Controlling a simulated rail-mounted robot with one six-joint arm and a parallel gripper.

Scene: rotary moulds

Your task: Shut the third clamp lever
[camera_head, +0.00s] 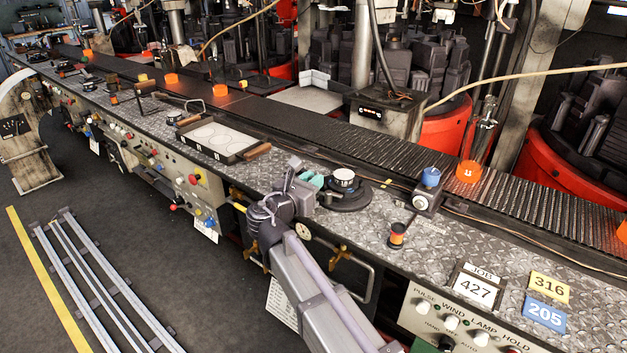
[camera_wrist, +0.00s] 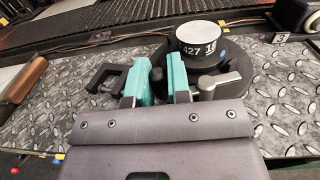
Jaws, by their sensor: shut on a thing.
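The third clamp is a round black base (camera_head: 352,198) on the checkered metal deck, holding a white-topped cylinder (camera_head: 344,177). In the wrist view the cylinder (camera_wrist: 202,40) reads "427 16", and a small tag (camera_wrist: 281,38) reads 3. A silver latch piece (camera_wrist: 219,81) lies at the cylinder's near right. My gripper (camera_head: 312,181) is at the left side of this base. Its teal fingers (camera_wrist: 162,76) close on a dark part between them, seemingly the clamp lever. A black handle-like piece (camera_wrist: 103,78) shows left of the fingers. The lever's full shape and angle are hidden.
A tray with wooden handles (camera_head: 218,138) is to the left. A post with a blue knob (camera_head: 427,188) and an orange-knobbed lever (camera_head: 397,236) are to the right. The roller conveyor (camera_head: 400,150) runs behind, carrying an orange piece (camera_head: 468,171). Number cards (camera_head: 474,290) lie at front right.

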